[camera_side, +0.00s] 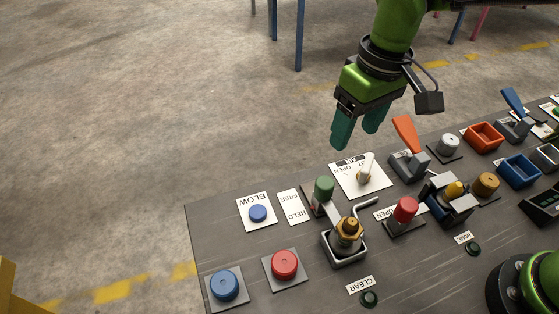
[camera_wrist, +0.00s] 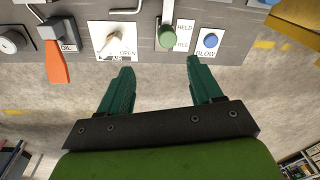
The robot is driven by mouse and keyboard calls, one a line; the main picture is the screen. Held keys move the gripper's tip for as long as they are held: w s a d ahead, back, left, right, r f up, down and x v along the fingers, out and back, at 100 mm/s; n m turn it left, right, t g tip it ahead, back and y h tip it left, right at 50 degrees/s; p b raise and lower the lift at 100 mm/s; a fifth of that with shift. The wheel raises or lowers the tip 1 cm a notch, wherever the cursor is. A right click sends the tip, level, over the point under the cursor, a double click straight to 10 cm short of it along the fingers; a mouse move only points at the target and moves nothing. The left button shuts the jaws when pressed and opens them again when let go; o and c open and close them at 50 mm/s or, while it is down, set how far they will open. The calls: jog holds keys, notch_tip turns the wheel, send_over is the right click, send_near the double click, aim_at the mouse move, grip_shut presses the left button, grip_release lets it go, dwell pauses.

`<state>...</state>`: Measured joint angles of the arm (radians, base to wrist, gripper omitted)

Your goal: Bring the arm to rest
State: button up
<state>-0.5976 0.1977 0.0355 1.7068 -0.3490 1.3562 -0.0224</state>
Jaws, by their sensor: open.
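My gripper (camera_side: 354,130) is open and empty, with two teal fingers pointing down, above and behind the far edge of the grey panel (camera_side: 225,235). In the wrist view my gripper (camera_wrist: 156,85) shows its fingers spread apart with bare concrete floor between them. Nothing is between the fingers and they touch nothing that I can see. A flanged spool cannot be clearly made out; a brass-coloured piece (camera_side: 348,232) stands in a grey tray-like holder on the panel.
The panel carries an air switch (camera_side: 365,176), a green-knobbed lever (camera_side: 323,190), an orange lever (camera_side: 405,135), a blue BLOW button (camera_side: 257,213), a red button (camera_side: 285,264), a red knob (camera_side: 405,210), and an orange bin (camera_side: 483,137). Open floor lies behind the panel.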

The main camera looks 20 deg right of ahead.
jog(key=s+d+r+m+t, duration=0.1)
jog(key=s+d+m+t, duration=0.2)
jog(key=d, duration=0.7)
jog(key=s+d+r+m+t+y, duration=0.1)
jog(key=s+d+r+m+t, duration=0.1)
jog(key=s+d, duration=0.4)
jog(key=d+m+t, duration=0.1)
jog(key=d+m, duration=0.1)
jog(key=d, duration=0.3)
jog(key=shift+d+r+t, duration=0.15)
jog(key=shift+r+t, duration=0.1)
jog(key=shift+t, duration=0.05)
jog(key=shift+c, duration=0.5)
